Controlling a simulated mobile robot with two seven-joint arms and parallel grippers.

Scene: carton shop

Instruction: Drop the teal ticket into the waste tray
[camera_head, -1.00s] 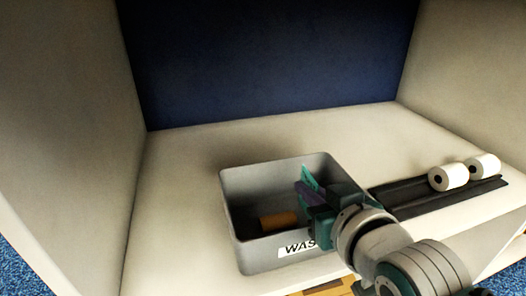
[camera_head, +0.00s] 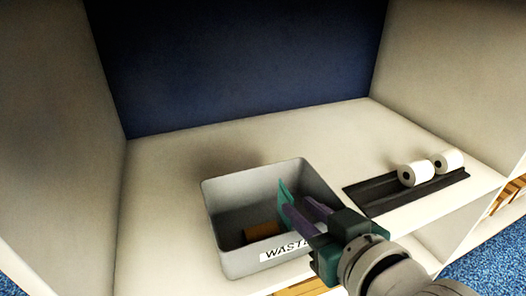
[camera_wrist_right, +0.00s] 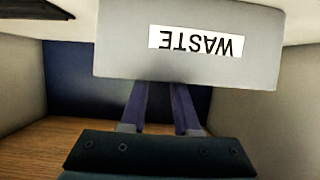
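The grey waste tray (camera_head: 212,222) with a "WASTE" label stands near the front edge of the shelf. Its front wall also shows upside down in the right wrist view (camera_wrist_right: 118,55). The teal ticket (camera_head: 284,191) stands upright over the tray's inside, at the tip of one purple finger; I cannot tell whether it touches. My right gripper (camera_head: 303,208) reaches over the tray's front right rim with its fingers apart. In the wrist view its fingertips are hidden behind the tray wall. My left gripper is not in view.
An orange-brown piece (camera_head: 262,231) lies inside the tray. Two white rolls (camera_head: 415,173) sit on a dark rack (camera_head: 375,199) to the right. Side walls and a dark blue back panel (camera_head: 240,60) enclose the shelf. The shelf behind the tray is clear.

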